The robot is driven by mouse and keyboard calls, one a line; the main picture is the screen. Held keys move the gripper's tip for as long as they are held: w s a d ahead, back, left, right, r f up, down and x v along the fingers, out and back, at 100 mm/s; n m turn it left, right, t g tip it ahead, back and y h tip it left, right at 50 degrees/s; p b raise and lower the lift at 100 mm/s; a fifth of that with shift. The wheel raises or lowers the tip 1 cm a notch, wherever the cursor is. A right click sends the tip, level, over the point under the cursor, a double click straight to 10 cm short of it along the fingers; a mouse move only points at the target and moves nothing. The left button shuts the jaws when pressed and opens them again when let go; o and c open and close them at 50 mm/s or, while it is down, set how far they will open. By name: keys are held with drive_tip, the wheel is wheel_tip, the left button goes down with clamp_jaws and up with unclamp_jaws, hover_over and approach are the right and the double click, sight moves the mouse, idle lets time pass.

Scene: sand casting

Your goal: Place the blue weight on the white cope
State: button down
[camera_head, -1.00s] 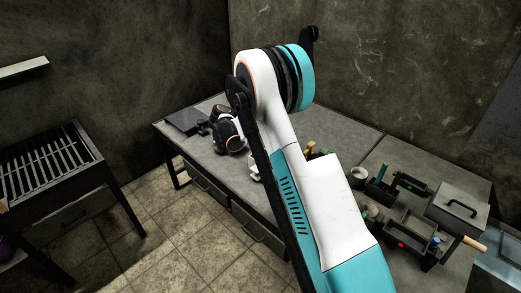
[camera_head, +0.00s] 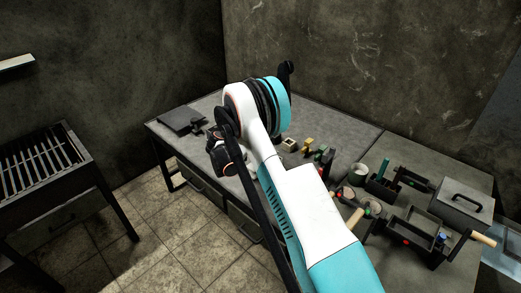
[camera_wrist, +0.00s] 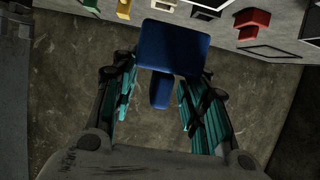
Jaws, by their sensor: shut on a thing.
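The blue weight (camera_wrist: 173,47) shows in the wrist view as a wide block with a narrower stem. In the head view my arm hides the weight and the fingers. A pale frame-like piece (camera_wrist: 209,6) is cut off at the top edge of the wrist view. A small cream block (camera_head: 290,145) stands on the table in the head view. I cannot tell whether either is the white cope.
The grey table (camera_head: 345,135) carries a yellow piece (camera_head: 307,146), a red piece (camera_wrist: 252,22), a pale cup (camera_head: 359,172), dark open boxes (camera_head: 411,225) and a lidded box (camera_head: 462,204). A grill (camera_head: 45,170) stands at the left. The table's back strip is clear.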

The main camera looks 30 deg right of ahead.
drive_tip(key=shift+f+b, duration=0.85)
drive_tip(key=shift+f, duration=1.55)
drive_tip(key=shift+f, duration=0.1)
drive_tip(key=c, duration=0.9)
unclamp_jaws()
drive_tip(key=shift+f, duration=0.1)
drive_tip(key=shift+c, duration=0.2)
